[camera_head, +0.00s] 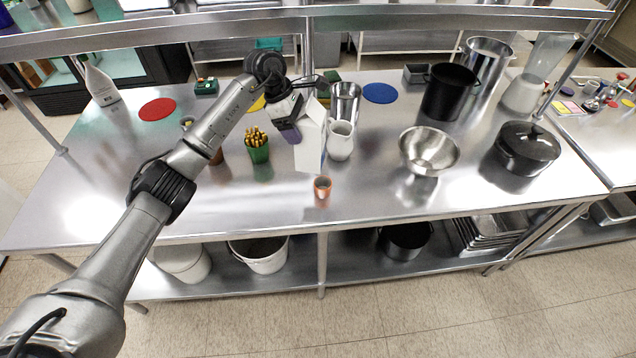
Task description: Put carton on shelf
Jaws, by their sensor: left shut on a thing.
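The white carton (311,148) stands upright or nearly so over the middle of the steel table. My left gripper (290,130) is shut on the carton at its upper left side. My arm reaches in from the lower left. I cannot tell whether the carton's base touches the table. A raised steel shelf (440,20) runs across the top of the view, above and behind the table. A lower shelf (345,277) runs under the table. My right gripper is not in view.
A white jug (340,142) and a steel canister (346,98) stand close right of the carton. A green cup (258,154) is on its left and a copper cup (322,188) in front. A steel bowl (428,152) and black pots (527,150) stand farther right. The front left tabletop is clear.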

